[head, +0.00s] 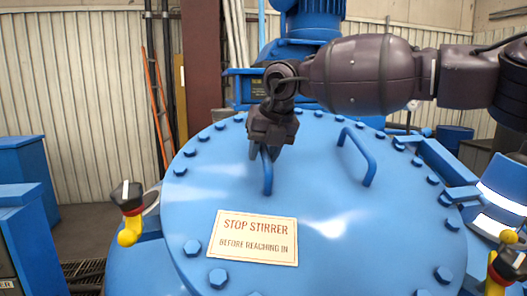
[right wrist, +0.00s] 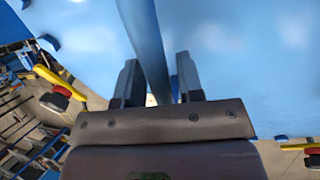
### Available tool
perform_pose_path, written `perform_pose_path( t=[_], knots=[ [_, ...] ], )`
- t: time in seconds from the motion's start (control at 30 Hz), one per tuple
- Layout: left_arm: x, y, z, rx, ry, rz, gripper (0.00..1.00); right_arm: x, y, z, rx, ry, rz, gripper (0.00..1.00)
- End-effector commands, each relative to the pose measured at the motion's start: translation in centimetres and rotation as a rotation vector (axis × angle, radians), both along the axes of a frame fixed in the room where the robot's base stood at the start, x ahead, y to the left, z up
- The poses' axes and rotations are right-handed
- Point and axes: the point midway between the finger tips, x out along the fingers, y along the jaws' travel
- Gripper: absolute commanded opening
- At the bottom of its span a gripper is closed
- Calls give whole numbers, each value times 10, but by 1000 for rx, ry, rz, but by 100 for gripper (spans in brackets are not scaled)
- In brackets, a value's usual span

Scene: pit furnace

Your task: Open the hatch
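The hatch (head: 330,190) is a big round blue lid with bolts around its rim, lying closed in the head view. Two blue bar handles stand on it, a left handle (head: 267,178) and a right handle (head: 366,158). My right gripper (head: 264,153) is at the upper part of the left handle. In the right wrist view the bar of the left handle (right wrist: 149,45) runs between the two fingers of my right gripper (right wrist: 158,80), with a gap showing beside it. The fingers look open around the bar. My left gripper is out of view.
A sign (head: 252,238) reading "STOP STIRRER BEFORE REACHING IN" lies on the lid. Yellow-and-black clamps stand beside the rim at left (head: 129,210) and right (head: 502,272). A blue motor (head: 316,18) rises behind. An orange ladder (head: 158,110) leans at the back left.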

Motion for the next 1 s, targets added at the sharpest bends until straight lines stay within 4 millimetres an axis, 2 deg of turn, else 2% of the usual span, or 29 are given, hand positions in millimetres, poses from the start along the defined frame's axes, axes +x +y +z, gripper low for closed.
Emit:
perform_pose_path(
  t=[0.03, 0.2, 0.43, 0.57, 0.67, 0.77, 1.0],
  knots=[
    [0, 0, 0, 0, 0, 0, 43, 0, 0, 0, 0, 0, 0, 27],
    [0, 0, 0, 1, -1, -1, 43, 0, 0, 0, 0, 0, 0, 1],
    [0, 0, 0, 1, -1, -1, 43, 0, 0, 1, 1, 0, 0, 0],
    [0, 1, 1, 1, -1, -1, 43, -3, -2, 9, 16, 2, 5, 0],
    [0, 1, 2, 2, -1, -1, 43, -9, -5, 24, 45, 5, 18, 0],
    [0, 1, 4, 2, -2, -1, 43, -17, -12, 49, 93, 10, 34, 0],
    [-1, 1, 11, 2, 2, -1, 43, -44, -41, 125, 250, 32, 100, 0]
  ],
)
